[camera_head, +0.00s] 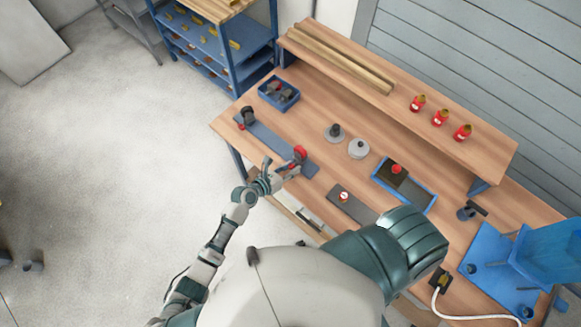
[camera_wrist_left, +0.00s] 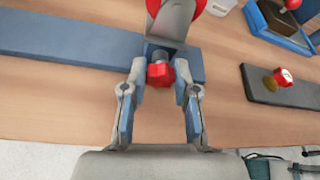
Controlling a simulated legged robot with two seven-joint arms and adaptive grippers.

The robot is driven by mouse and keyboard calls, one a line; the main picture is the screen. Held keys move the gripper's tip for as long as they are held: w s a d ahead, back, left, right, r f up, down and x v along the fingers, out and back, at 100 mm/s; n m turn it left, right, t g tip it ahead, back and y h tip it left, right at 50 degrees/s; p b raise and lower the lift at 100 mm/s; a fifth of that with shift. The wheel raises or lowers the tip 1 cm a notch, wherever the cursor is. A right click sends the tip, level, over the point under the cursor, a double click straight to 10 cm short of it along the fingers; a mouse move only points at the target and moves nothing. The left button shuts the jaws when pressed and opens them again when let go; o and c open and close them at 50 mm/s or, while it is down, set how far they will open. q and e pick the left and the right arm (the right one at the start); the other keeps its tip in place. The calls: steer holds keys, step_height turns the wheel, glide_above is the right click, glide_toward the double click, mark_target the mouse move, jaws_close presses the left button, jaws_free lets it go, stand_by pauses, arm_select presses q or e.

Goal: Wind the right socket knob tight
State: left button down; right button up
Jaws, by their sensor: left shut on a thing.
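A long blue-grey bar (camera_head: 271,143) lies along the table's near left part, with a dark socket (camera_head: 248,116) at its left end and another socket at its right end. The right socket has a large red part (camera_head: 299,154). In the left wrist view its grey body (camera_wrist_left: 173,22) stands on the bar, with a small red knob (camera_wrist_left: 160,75) facing me. My left gripper (camera_wrist_left: 160,80) is shut on this knob, one finger on each side. In the head view the left gripper (camera_head: 281,172) reaches the bar's right end from the front. My right gripper is not in view.
A second dark bar with a red-and-white piece (camera_head: 343,196) lies to the right. Beyond it is a blue tray (camera_head: 414,204) with a brown block. Grey round parts (camera_head: 358,149) stand behind. A raised shelf (camera_head: 440,120) carries red bottles. A blue bin (camera_head: 291,98) sits back left.

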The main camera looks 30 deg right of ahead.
arm_select(q)
steer(key=shift+r+p, duration=0.1)
steer(key=shift+p, duration=0.2)
steer(key=shift+s+p, duration=0.1)
steer(key=shift+p, duration=0.25)
steer(key=shift+m+t+y+p, duration=0.3)
steer(key=shift+m+t+p, duration=0.4)
steer(key=shift+m+p, duration=0.35)
steer(key=shift+m+t+p, duration=0.4)
steer(key=shift+m+p, duration=0.15)
steer(key=shift+p, duration=0.05)
steer(key=shift+s+f+m+t+y, duration=0.1)
steer(key=shift+f+m+t+y, duration=0.2)
steer(key=shift+m+t, duration=0.15)
steer(key=shift+a, duration=0.1)
steer(key=c, duration=0.9)
jaws_free()
steer(key=shift+r, duration=0.1)
steer(key=shift+o, duration=0.2)
steer(key=shift+a+r, duration=0.1)
steer(key=shift+a, duration=0.05)
